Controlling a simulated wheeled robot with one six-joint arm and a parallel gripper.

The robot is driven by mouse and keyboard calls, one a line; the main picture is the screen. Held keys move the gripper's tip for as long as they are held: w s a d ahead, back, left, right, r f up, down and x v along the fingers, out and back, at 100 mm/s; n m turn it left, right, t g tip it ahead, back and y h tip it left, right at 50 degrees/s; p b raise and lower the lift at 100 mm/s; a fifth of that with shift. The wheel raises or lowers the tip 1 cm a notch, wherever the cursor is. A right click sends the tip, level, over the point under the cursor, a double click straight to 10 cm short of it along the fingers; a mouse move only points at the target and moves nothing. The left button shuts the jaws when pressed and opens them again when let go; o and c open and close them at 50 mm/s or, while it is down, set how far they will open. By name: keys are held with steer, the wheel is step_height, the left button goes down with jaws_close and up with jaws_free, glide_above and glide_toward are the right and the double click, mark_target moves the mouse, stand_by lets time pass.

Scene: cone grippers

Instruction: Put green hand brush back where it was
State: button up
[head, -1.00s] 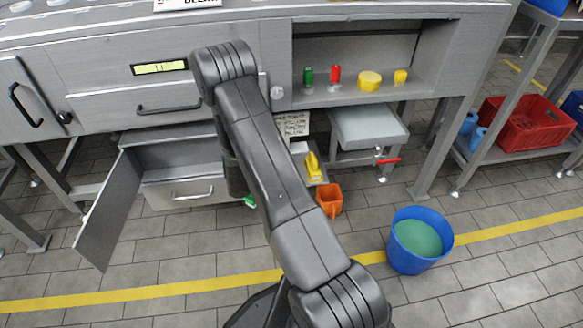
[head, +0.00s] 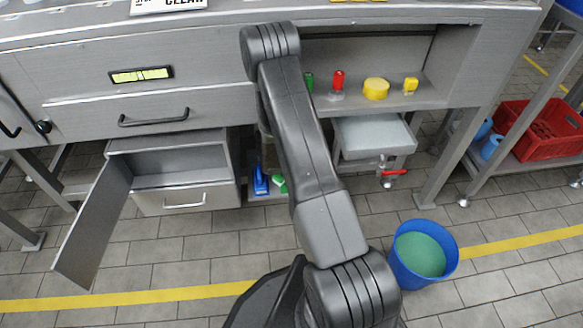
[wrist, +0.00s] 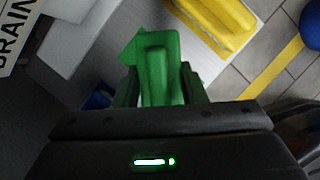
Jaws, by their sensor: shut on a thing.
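The green hand brush (wrist: 160,60) is between the two fingers of my gripper (wrist: 160,84) in the wrist view. The fingers are shut on its handle. A small part of the green hand brush (head: 279,184) shows in the head view, low under the bench, just right of a blue brush (head: 261,181). My arm hides the gripper there. In the wrist view, a yellow brush (wrist: 215,22) lies on a pale surface (wrist: 196,55), up and right of the green one. I cannot tell whether the green brush touches that surface.
An open cabinet door (head: 92,232) stands out at the left, beside a drawer (head: 185,199). A white step-like box (head: 372,137) with a red-handled valve (head: 393,172) is right of my arm. A blue bucket (head: 421,262) stands on the floor at right.

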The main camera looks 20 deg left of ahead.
steer(key=b+x, duration=0.2)
steer(key=x, duration=0.1)
steer(key=shift+f, duration=0.3)
steer(key=shift+s, duration=0.1)
steer(key=shift+f, duration=0.1)
steer(key=shift+f+b, duration=0.15)
steer(key=shift+b, duration=0.15)
steer(key=o, duration=1)
steer(key=shift+o, duration=0.2)
steer(key=p+v, duration=0.3)
steer(key=v, duration=0.4)
steer(key=shift+r, duration=0.2)
steer(key=shift+s+r, duration=0.1)
steer(key=shift+r, duration=0.1)
